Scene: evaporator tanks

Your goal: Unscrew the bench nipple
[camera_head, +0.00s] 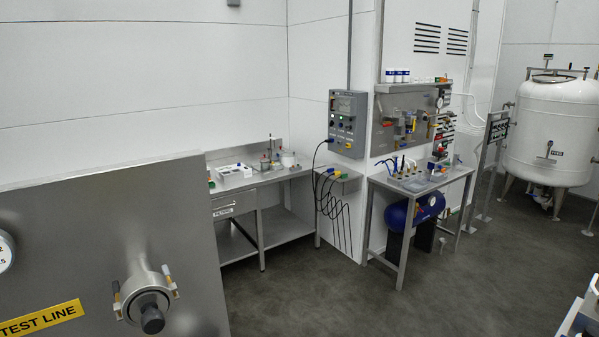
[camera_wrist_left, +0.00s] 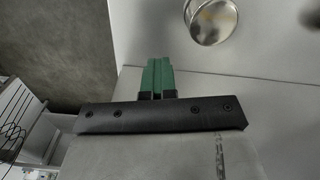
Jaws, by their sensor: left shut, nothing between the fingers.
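My left gripper (camera_wrist_left: 159,78) shows in the left wrist view with its two green fingers closed together and empty. A shiny round metal part (camera_wrist_left: 212,18) is near it at the top edge, apart from the fingertips; I cannot tell whether it is the bench nipple. In the head view a steel panel (camera_head: 75,240) marked TEST LINE carries a round metal fitting (camera_head: 148,284) with a black end and a clamp around it. I cannot pick out the bench nipple for certain. Neither gripper shows in the head view, and the right gripper is out of sight.
A steel workbench (camera_head: 228,187) with small items stands against the back wall. A second bench (camera_head: 378,180) holds fittings, with a blue tank (camera_head: 398,215) below. A grey control box (camera_head: 347,122) has hanging cables. A white tank (camera_head: 553,120) stands at right. The middle floor is clear.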

